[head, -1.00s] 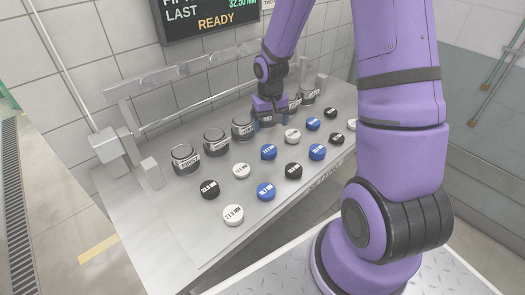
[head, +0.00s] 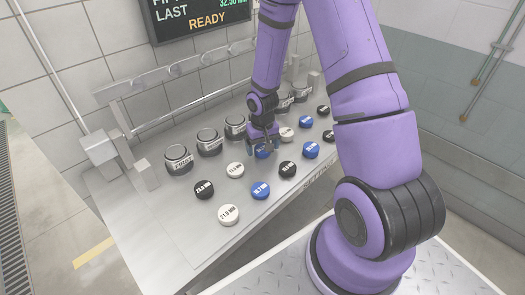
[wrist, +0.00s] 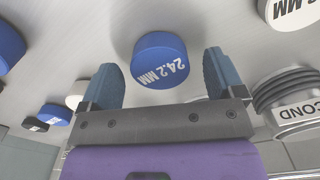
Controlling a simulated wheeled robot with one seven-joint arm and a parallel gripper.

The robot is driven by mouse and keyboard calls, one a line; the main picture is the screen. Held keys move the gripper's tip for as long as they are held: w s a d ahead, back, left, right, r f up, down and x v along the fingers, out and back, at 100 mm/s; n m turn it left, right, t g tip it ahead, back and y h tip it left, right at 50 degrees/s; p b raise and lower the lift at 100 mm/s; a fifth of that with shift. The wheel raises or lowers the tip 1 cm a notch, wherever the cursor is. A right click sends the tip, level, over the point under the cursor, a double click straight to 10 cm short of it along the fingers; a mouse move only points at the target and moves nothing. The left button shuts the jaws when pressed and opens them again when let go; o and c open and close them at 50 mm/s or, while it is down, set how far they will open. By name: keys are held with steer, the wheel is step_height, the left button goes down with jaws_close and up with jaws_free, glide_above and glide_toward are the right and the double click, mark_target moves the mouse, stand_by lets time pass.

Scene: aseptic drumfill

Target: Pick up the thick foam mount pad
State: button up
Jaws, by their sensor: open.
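Several round pads, blue, white and black, each printed with a size in mm, lie on the steel bench; I cannot tell which is the thick foam mount pad. My gripper (head: 263,143) is open, pointing down over a blue pad (head: 262,152) in the middle of the bench. In the wrist view this blue pad (wrist: 160,58) reads 24.2 MM and shows between the two spread fingers of my gripper (wrist: 163,80), with a gap on each side. Nothing is held. Whether the fingertips reach down to the pad's height is unclear.
White (head: 228,215), black (head: 204,189) and blue (head: 260,190) pads lie close around. A row of dark-rimmed jars stands behind, including one labelled FIRST (head: 179,160) and one labelled SECOND (wrist: 290,98). A metal rail (head: 180,118) runs at the back. A screen (head: 200,18) reads READY.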

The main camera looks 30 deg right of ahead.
steer(key=shift+f, duration=0.15)
steer(key=c, duration=1)
